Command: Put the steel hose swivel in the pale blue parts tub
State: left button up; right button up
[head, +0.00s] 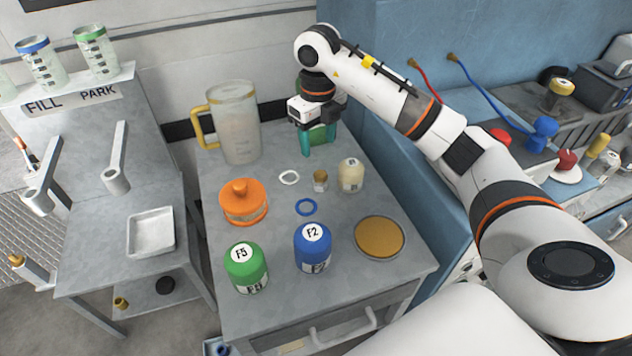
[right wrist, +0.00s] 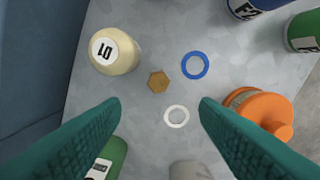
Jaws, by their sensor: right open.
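My right gripper (head: 319,142) is open and empty, pointing down over the back of the grey cart; its teal fingers also show in the right wrist view (right wrist: 160,108). Below and in front of it is a small brass-coloured hex fitting (head: 320,180), also in the right wrist view (right wrist: 158,82), apart from the fingers. I cannot make out a steel hose swivel in either view. A small bluish container edge (head: 219,346) shows at the bottom of the head view; I cannot tell if it is the pale blue parts tub. My left gripper is not in view.
On the cart stand a jug (head: 236,125), cream bottle (head: 350,175), orange pot (head: 243,203), green bottle (head: 246,268), blue bottle (head: 312,249) and amber-filled dish (head: 379,238). White (head: 289,177) and blue (head: 306,207) rings lie between. A metal tray (head: 151,232) sits left.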

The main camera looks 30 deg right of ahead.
send_over(320, 173)
notch_tip(320, 173, down, 5)
jog(key=shift+a+f+p, duration=0.1)
jog(key=shift+p, duration=0.2)
notch_tip(320, 173, down, 5)
jog(key=shift+s+r+p, duration=0.1)
jog(key=shift+r+p, duration=0.05)
jog(key=shift+p, duration=0.25)
jog(key=shift+f, duration=0.55)
jog(key=c, duration=1.1)
